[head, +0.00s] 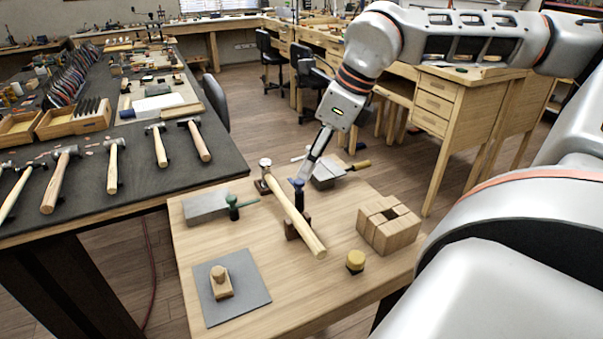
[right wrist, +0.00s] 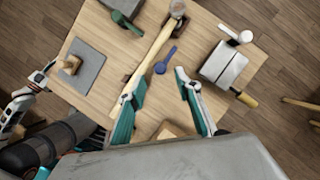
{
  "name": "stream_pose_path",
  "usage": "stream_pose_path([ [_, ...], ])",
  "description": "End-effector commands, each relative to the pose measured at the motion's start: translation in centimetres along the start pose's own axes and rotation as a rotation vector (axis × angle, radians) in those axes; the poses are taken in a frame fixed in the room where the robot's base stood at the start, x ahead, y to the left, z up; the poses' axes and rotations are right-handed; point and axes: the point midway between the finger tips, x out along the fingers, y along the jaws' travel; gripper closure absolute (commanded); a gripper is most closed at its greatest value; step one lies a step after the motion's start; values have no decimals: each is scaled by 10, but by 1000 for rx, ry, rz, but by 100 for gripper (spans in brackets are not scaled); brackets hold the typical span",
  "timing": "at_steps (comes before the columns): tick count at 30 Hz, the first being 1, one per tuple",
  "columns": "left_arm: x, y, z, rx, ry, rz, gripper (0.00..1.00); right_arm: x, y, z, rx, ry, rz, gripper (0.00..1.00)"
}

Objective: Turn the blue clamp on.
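The blue clamp (head: 298,184) stands on the wooden table beside the hammer (head: 295,215), whose handle hides part of the area around it. In the right wrist view the blue clamp (right wrist: 164,62) shows a round end and a short lever, just right of the handle. My right gripper (right wrist: 158,88) is open and empty, with its fingers spread on either side below the clamp. In the head view my right gripper (head: 312,160) points down just above the clamp; contact cannot be told. Part of my left arm, apparently with its gripper (right wrist: 48,72), shows small at the wrist view's left edge.
A green clamp (head: 235,206) stands by a grey block (head: 206,207). A metal block (head: 326,175), wooden blocks (head: 388,227) and a yellow-topped knob (head: 355,261) stand right. A grey mat (head: 250,300) bears a small wooden piece. The bench (head: 130,185) at left holds several hammers.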

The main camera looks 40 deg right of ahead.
Motion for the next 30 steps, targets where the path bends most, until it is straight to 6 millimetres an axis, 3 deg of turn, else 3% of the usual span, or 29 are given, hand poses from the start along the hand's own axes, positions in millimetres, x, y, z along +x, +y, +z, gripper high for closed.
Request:
stream_pose_path([
  [3,2,-1,4,4,-2,-2,60,21,1,-2,1,4,5,66],
  [9,4,-4,-3,9,13,-8,60,40,0,-1,1,2,3,66],
  [20,6,-6,-6,12,17,-11,60,44,0,0,1,-1,2,66],
  [21,6,-6,-5,12,16,-11,60,44,0,0,1,-1,2,69],
  [25,6,-6,-4,11,15,-11,60,44,0,0,1,-1,2,100],
  [30,6,-6,-4,11,14,-10,60,44,0,0,1,-1,3,100],
])
